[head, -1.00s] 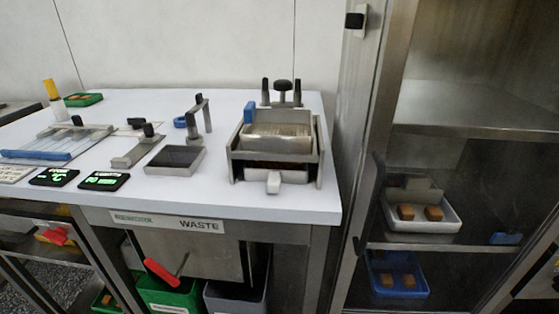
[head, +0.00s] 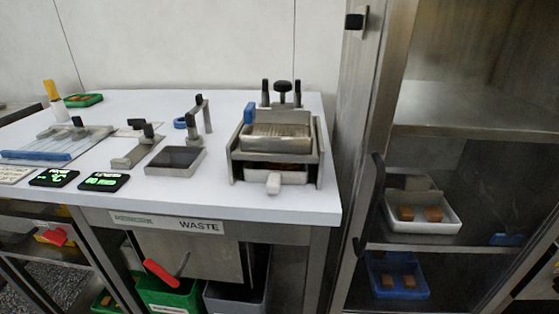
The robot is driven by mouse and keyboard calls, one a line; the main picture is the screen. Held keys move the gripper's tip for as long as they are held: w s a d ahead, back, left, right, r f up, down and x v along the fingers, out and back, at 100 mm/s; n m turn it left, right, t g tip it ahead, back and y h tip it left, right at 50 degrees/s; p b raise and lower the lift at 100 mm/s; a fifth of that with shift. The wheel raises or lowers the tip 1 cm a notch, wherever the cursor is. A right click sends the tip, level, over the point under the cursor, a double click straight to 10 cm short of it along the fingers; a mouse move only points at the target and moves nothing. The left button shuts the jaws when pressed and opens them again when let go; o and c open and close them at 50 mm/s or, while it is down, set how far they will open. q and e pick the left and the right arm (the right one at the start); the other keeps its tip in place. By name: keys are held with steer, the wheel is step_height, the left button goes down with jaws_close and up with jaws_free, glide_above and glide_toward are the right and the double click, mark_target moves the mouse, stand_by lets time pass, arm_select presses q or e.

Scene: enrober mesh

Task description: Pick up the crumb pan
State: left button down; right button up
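The enrober unit (head: 233,160) stands on the right part of the white table. It is a metal frame with a ribbed mesh tray (head: 276,132) on top. Below the mesh, a pale pan front with a light grip tab (head: 273,184) shows at the open front; this looks like the crumb pan, seated inside the frame. Its inside is mostly hidden by the mesh and frame. A separate shallow dark-bottomed metal tray (head: 175,161) lies to the left of the unit. Neither of my grippers is in view.
A steel cabinet on the right holds a white tray (head: 450,222) and a blue tray (head: 404,293); its dark handle (head: 370,205) stands near the table edge. Small displays (head: 104,182) sit at the table front. Bins (head: 172,293) stand below. Table right of the tray is partly clear.

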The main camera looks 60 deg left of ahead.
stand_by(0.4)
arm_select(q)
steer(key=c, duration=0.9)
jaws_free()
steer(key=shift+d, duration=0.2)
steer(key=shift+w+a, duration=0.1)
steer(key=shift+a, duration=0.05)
